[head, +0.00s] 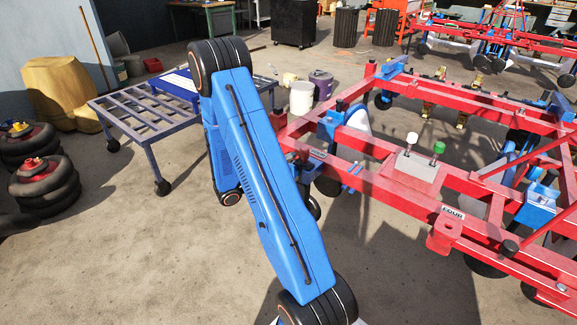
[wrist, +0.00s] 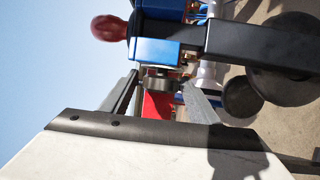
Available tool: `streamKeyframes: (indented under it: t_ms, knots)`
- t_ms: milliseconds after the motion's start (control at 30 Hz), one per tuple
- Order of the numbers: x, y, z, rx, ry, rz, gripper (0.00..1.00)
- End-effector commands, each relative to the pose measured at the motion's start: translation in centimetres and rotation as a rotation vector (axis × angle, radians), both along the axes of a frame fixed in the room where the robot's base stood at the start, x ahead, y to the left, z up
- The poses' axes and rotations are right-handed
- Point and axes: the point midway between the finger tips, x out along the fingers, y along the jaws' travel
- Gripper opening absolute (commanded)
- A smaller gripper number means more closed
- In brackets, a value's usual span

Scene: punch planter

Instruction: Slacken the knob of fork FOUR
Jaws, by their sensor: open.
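The plate reading FOUR (head: 452,212) is on the near red beam of the planter, above a red bracket (head: 444,234). In the wrist view, my gripper (wrist: 161,78) is open, with one finger on each side of a dark round part (wrist: 160,84). A red piece (wrist: 158,104) shows between the fingers. I cannot tell if the fingers touch the round part or if it is the knob of fork FOUR. A dark red ball-shaped knob (wrist: 108,28) sticks out left of a blue block (wrist: 155,51).
A black bar (wrist: 260,42) and dark wheels (wrist: 285,85) lie close on the right in the wrist view. A grey box (head: 415,170) with white and green knobs stands on the planter.

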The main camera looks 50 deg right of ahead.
Motion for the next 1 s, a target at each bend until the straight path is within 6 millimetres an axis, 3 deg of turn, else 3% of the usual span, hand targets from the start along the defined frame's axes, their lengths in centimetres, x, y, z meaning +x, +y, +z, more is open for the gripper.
streamKeyframes:
  t_ms: [233,400,767,1000]
  knots:
    - [-0.01,-0.04,-0.01,0.000,0.000,0.000,0.55]
    - [-0.01,-0.03,-0.02,0.000,0.000,0.000,0.14]
    - [0.00,-0.01,0.02,0.040,0.002,0.001,0.14]
    - [-0.01,0.00,0.10,0.178,0.010,0.001,0.14]
